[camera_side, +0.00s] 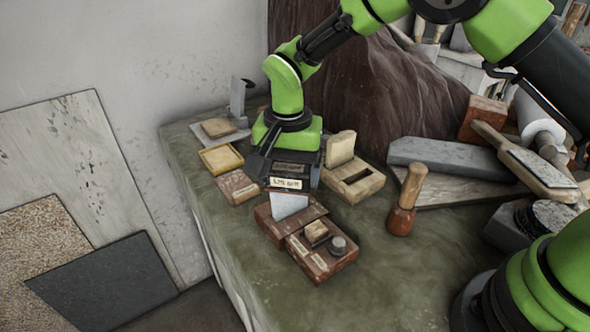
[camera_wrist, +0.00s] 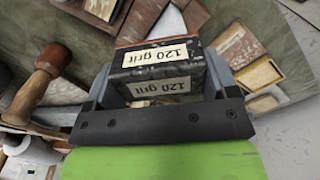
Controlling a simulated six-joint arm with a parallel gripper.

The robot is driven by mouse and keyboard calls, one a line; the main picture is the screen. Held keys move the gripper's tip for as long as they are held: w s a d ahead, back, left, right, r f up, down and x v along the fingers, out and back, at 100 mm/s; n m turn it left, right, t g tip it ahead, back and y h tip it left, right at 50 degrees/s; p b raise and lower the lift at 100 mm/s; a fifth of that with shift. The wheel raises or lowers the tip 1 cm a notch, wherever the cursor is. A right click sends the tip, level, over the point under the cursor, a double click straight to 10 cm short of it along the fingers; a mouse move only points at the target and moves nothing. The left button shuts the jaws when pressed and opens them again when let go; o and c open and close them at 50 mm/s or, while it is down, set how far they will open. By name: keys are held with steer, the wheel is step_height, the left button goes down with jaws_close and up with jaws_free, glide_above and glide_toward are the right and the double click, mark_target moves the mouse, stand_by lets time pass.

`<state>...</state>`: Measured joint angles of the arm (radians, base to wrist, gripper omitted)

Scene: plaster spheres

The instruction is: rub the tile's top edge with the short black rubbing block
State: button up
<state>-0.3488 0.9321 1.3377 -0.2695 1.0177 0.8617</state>
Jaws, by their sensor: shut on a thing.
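My gripper (camera_side: 291,168) is shut on the short black rubbing block (camera_side: 306,182), which carries pale "120 grit" labels. In the wrist view the block (camera_wrist: 198,66) sits between the two fingers of my gripper (camera_wrist: 158,82). The pale tile (camera_side: 287,204) stands in a reddish-brown wooden holder (camera_side: 272,229), directly below the block. In the wrist view the tile (camera_wrist: 167,23) shows beyond the block. The block is over the tile's top edge and hides part of it; I cannot tell whether they touch.
A reddish box (camera_side: 320,268) with a small pale block and grey knob adjoins the holder in front. A slotted wooden block (camera_side: 368,187) stands right, then a mallet (camera_side: 400,220) and a grey slab (camera_side: 450,160). A yellow tray (camera_side: 221,159) is left. The front bench is clear.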

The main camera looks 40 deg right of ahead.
steer(key=shift+w+a, duration=1.1)
steer(key=shift+a, duration=0.1)
steer(key=shift+s+d+r, duration=0.75)
steer(key=shift+d, duration=0.05)
steer(key=shift+r, duration=1.3)
